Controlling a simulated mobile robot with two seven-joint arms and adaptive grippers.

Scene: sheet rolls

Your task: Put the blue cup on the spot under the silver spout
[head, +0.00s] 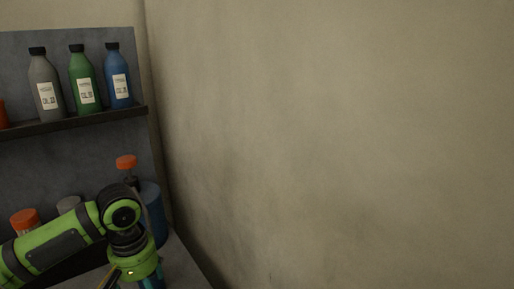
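My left arm comes in from the left, and its green wrist (134,264) points down at the bottom edge of the head view. The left fingers are cut off or too hidden to read. A small teal-blue patch (151,283) shows just under the wrist; I cannot tell whether it is the blue cup. I cannot make out a silver spout or the spot under it. My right gripper is not in view.
A blue container (153,212) with an orange-topped piece (126,162) stands behind my arm. Grey, green and blue bottles (84,84) stand on a dark shelf (75,123). An orange lid (24,220) is at lower left. A bare wall (340,140) fills the right.

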